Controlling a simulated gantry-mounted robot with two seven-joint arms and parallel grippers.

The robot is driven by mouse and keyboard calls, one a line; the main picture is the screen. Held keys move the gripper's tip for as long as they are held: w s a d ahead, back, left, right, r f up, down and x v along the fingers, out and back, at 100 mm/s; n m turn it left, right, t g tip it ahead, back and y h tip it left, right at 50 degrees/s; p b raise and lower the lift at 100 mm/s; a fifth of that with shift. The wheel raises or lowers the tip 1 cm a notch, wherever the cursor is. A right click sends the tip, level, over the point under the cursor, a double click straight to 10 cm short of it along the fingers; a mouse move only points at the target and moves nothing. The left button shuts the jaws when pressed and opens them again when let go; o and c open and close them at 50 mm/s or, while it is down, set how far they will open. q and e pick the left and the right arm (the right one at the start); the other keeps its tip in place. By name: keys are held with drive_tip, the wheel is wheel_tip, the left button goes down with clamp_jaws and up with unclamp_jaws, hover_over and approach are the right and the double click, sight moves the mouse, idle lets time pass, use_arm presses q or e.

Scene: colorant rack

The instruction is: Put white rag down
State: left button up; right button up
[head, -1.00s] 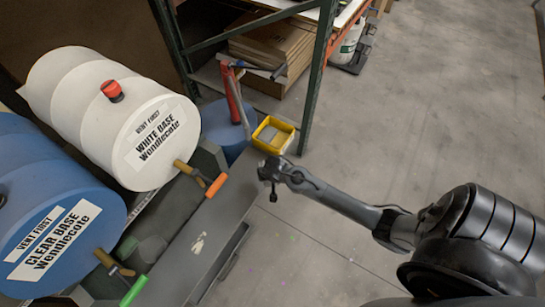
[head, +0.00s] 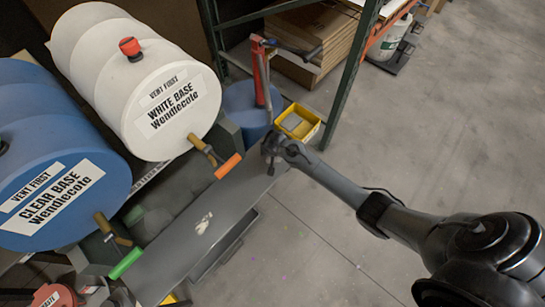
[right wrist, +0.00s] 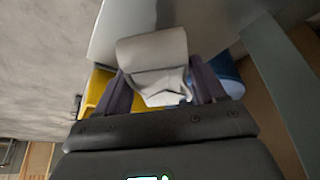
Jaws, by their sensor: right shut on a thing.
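A white rag (right wrist: 155,62) is held between the fingers of my right gripper (right wrist: 160,92), as the right wrist view shows. The rag is folded, with a flat upper part and a crumpled lower part. In the head view my right gripper (head: 271,152) is at the far right end of the grey shelf top (head: 165,262); I cannot tell whether the rag touches it. The rag cannot be made out in the head view. My left gripper is not in view.
A white drum (head: 140,75) and a blue drum (head: 60,150) lie behind the shelf, with an orange-handled tap (head: 228,166) and a green-handled tap (head: 126,263). A yellow bin (head: 298,124) and a red hand pump (head: 258,60) on a blue drum stand beyond my gripper. The shelf's middle is mostly clear.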

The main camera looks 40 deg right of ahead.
drive_tip(key=shift+w+f, duration=0.2)
drive_tip(key=shift+f, duration=0.05)
wheel_tip(320, 180, down, 3)
drive_tip(key=shift+r+b, duration=0.1)
drive_tip(key=shift+b, duration=0.7)
drive_tip(key=shift+f, duration=0.45)
drive_tip(key=shift+f, duration=0.15)
drive_tip(key=o, duration=1)
